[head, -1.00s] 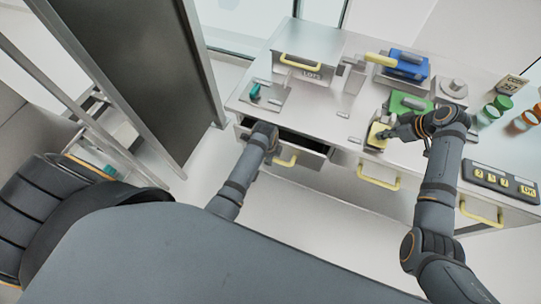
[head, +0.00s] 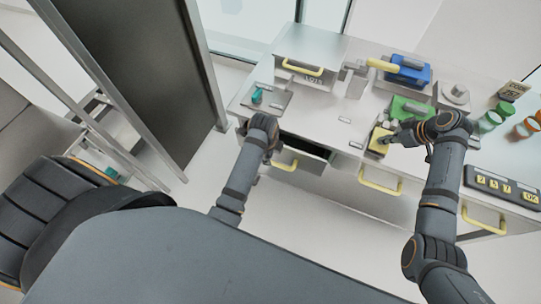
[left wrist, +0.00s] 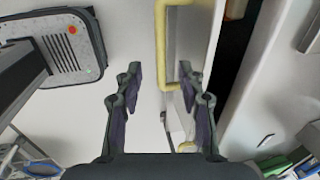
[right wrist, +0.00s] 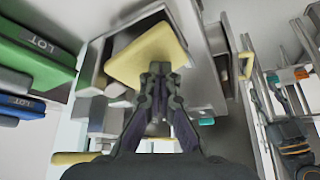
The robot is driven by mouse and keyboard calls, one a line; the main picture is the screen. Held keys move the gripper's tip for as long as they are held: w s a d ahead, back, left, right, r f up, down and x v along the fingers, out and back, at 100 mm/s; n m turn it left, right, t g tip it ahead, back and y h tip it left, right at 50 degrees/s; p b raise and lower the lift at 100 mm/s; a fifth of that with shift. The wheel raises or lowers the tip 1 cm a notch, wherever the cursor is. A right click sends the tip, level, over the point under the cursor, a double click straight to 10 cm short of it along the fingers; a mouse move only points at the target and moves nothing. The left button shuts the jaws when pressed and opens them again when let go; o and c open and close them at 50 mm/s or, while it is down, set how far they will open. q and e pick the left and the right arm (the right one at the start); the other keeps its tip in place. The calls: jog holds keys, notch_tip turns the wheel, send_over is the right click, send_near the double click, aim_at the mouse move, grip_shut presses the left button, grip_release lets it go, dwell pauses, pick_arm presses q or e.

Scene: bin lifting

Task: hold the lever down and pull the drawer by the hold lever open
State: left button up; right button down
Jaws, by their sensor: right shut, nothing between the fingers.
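The yellow lever pad (head: 379,141) sits on the counter near its front edge. My right gripper (head: 388,137) is shut with its tips at the pad. In the right wrist view the shut fingertips (right wrist: 160,70) overlap the yellow pad (right wrist: 147,52); nothing is between them. The drawer (head: 311,162) at the left part of the counter stands partly open, its dark inside showing. Its yellow handle (head: 284,164) is partly hidden by my left gripper. In the left wrist view my left gripper (left wrist: 165,78) is open and empty, with the yellow handle (left wrist: 160,45) between the fingers in the picture; depth is unclear.
Two shut drawers with yellow handles (head: 381,183) are further right. A blue box (head: 409,72), a green box (head: 408,108) and a keypad (head: 502,188) stand on the counter. A metal box (head: 306,58) is at the back left. A dark panel (head: 150,70) stands left. The floor in front is clear.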

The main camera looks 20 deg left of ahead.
notch_tip(320, 180, up, 7)
jog(key=p, duration=0.7)
jog(key=v, duration=1.2)
